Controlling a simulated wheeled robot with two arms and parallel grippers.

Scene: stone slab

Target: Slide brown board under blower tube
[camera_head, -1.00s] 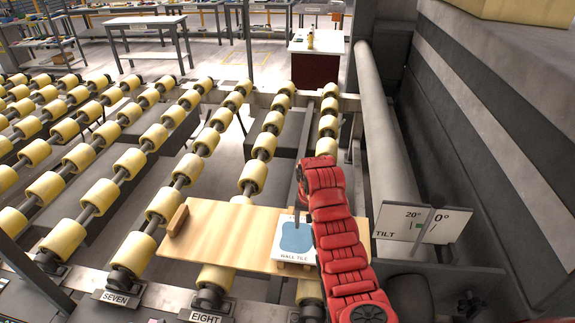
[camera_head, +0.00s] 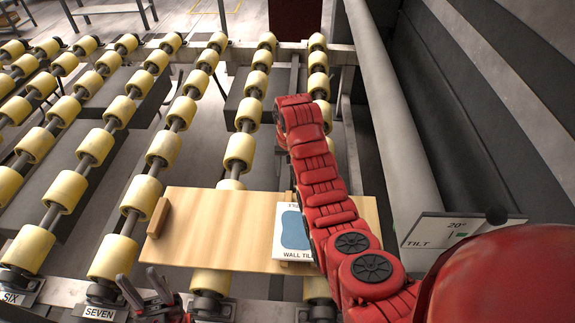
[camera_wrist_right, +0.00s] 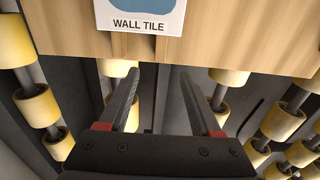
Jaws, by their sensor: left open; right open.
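A light brown wooden board (camera_head: 222,235) lies flat across the roller rows in the head view, with a wooden block at its left end. A white card marked WALL TILE (camera_head: 290,240) lies on its right part; the red right arm partly covers this end. The board also shows in the right wrist view (camera_wrist_right: 235,40). A long grey tube (camera_head: 390,105), likely the blower tube, runs along the right. My right gripper (camera_wrist_right: 158,76) is open and empty, its tips near the board's edge; the head view hides it. My left gripper (camera_head: 138,278) is open, empty, left of the board's near corner.
Rows of yellow rollers (camera_head: 165,148) with open gaps between them fill the left and middle. A TILT sign (camera_head: 425,232) stands at the right, before a dark wall. Labels SIX and SEVEN (camera_head: 100,313) sit on the near rail.

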